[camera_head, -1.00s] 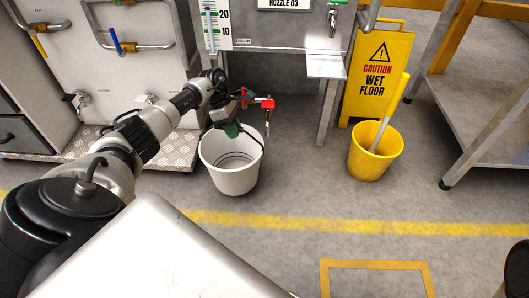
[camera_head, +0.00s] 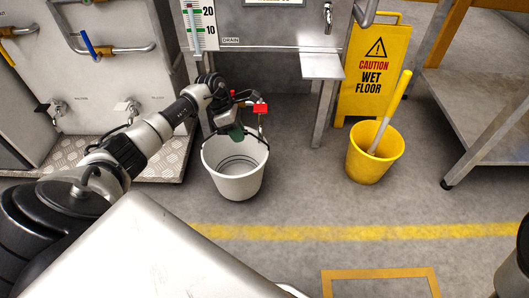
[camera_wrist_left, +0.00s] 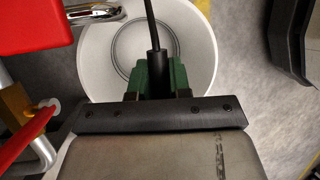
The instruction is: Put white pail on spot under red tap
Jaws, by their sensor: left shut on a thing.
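The white pail (camera_head: 235,185) hangs upright or stands at the floor below the steel unit in the head view; I cannot tell if its base touches. My left gripper (camera_head: 236,130) is above its opening, shut on the pail's dark handle grip, which also shows in the left wrist view (camera_wrist_left: 155,65). The pail's round mouth (camera_wrist_left: 88,60) lies beneath the fingers there. A red tap part (camera_head: 260,109) with a chrome piece is just right of the gripper; in the wrist view the red part (camera_wrist_left: 30,25) is close at upper left. The spot is not distinguishable. My right gripper is not seen.
A yellow bucket (camera_head: 365,165) with a handle stands to the right, before a wet-floor sign (camera_head: 372,95). A steel ledge (camera_head: 322,65) and its leg are between. Wall taps and a tread-plate base (camera_head: 150,165) are left. Floor in front is clear.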

